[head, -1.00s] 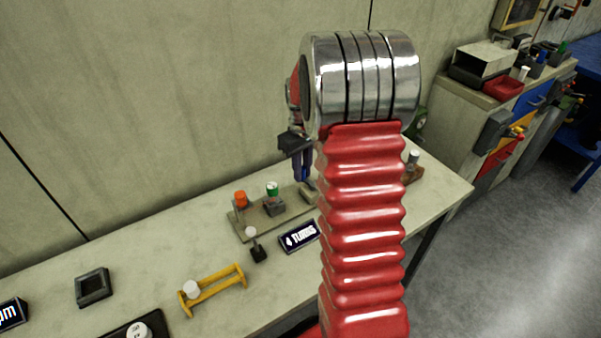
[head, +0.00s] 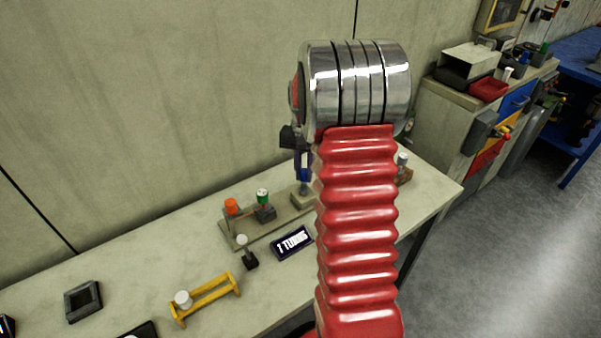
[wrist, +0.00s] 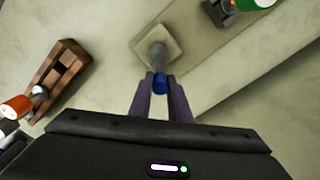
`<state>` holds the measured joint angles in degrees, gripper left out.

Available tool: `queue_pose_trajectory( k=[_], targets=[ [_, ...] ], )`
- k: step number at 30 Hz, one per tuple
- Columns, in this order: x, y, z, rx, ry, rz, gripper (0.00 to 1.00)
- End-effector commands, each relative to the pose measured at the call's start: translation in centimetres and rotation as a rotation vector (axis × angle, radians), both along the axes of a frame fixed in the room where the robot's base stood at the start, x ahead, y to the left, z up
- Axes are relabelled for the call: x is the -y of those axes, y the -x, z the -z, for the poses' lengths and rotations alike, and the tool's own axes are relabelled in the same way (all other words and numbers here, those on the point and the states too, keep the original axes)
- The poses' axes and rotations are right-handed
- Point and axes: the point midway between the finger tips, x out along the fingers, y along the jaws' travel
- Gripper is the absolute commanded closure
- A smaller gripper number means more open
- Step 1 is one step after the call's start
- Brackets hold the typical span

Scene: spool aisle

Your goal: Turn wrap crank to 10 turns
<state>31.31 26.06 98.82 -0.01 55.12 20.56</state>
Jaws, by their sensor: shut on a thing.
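The wrap crank's blue knob (wrist: 160,86) is between the two fingers of my gripper (wrist: 160,92) in the wrist view, and the fingers are shut on it. The crank's grey arm runs up from it to a square beige base (wrist: 172,30). In the head view my gripper (head: 303,172) is partly hidden behind my arm, over the far end of the grey-beige fixture board (head: 245,238). A dark display (head: 292,243) in front of the board shows a digit, 1 or 7, and the word TURNS.
The board carries an orange spool (head: 231,206) and a green-topped spool (head: 263,198). A white-knobbed lever (head: 243,241), a yellow rack (head: 208,299) and a dark square tray (head: 83,301) stand on the bench. A brown wooden block (wrist: 55,80) lies left in the wrist view.

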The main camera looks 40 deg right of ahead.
Motion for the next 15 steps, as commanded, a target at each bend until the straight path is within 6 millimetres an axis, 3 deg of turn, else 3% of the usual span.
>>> queue_pose_trajectory(
  k=[15],
  targets=[
    [1.2,1.7,0.0,0.001,0.000,0.491,1.00]
  ],
)
